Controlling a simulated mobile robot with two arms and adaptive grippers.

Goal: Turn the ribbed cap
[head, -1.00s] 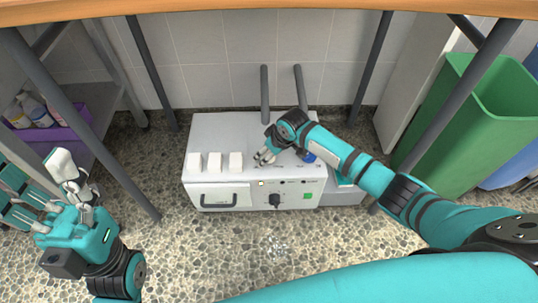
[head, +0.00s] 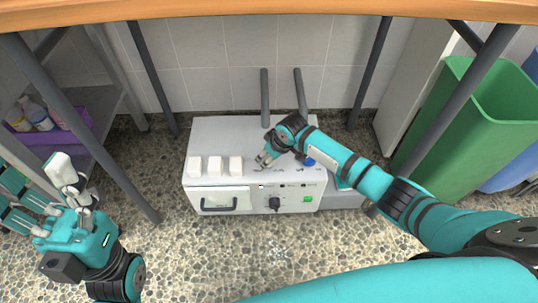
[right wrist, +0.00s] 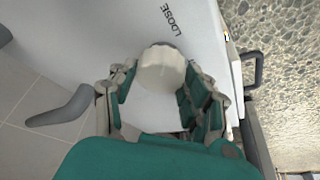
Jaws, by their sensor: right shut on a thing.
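The ribbed cap (right wrist: 162,72) is a short cream-white cylinder on top of the white box (head: 230,130). It stands between the fingers of my right gripper (right wrist: 161,85), which is shut on it. In the head view my right gripper (head: 265,158) reaches down onto the box top and hides the cap. The word LOOSE is printed on the box beside the cap in the right wrist view. My left gripper (head: 67,190) is at the far left, away from the box, with its fingers apart and empty.
Several white blocks stand on the box's left front. A blue knob (head: 309,161) is right of my gripper. The front has a dark handle (head: 220,207), a black dial (head: 274,204) and a green button (head: 308,199). Table legs surround the space; a green bin (head: 465,125) stands right.

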